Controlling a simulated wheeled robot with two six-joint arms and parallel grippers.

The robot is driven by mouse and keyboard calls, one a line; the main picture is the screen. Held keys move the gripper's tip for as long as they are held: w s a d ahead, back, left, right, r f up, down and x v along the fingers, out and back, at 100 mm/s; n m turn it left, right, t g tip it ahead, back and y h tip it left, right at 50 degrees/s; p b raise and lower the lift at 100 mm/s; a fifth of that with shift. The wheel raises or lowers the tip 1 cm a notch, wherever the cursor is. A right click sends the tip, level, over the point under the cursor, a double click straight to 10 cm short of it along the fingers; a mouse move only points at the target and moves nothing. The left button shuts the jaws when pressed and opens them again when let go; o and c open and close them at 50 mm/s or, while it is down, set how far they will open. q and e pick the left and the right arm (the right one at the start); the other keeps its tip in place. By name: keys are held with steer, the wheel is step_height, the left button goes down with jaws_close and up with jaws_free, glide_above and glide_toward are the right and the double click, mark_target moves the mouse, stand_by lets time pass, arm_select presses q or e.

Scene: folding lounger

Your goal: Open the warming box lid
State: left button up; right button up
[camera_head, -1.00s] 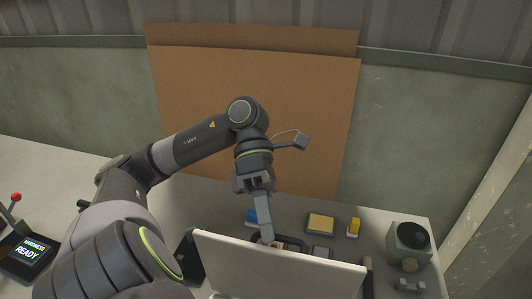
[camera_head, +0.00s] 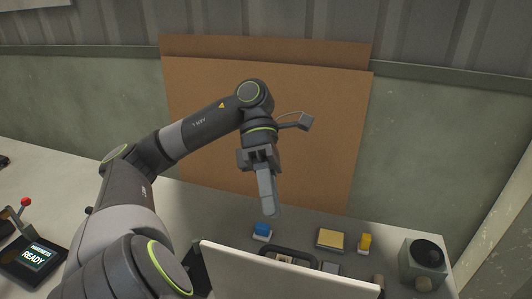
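A large pale panel (camera_head: 285,274), which looks like the box lid, stands raised and tilted at the bottom centre. The rest of the box is hidden behind it or below the picture. My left gripper (camera_head: 269,207) hangs above and beyond the panel's upper edge, pointing down. It appears apart from the panel and holds nothing visible. Its fingers overlap in this view, so their gap is not clear. My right gripper is not in view.
Behind the panel lie a blue block (camera_head: 262,229), a yellow sponge-like pad (camera_head: 330,239) and a yellow block (camera_head: 364,242). A grey device (camera_head: 422,262) stands at the right. A display reading READY (camera_head: 37,256) is at the left. A brown board (camera_head: 270,120) stands at the back.

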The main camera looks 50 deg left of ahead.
arm_select(q)
steer(key=v, duration=0.5)
steer(key=shift+w+a+r+b, duration=0.2)
steer(key=shift+a+b, duration=0.1)
stand_by(0.4)
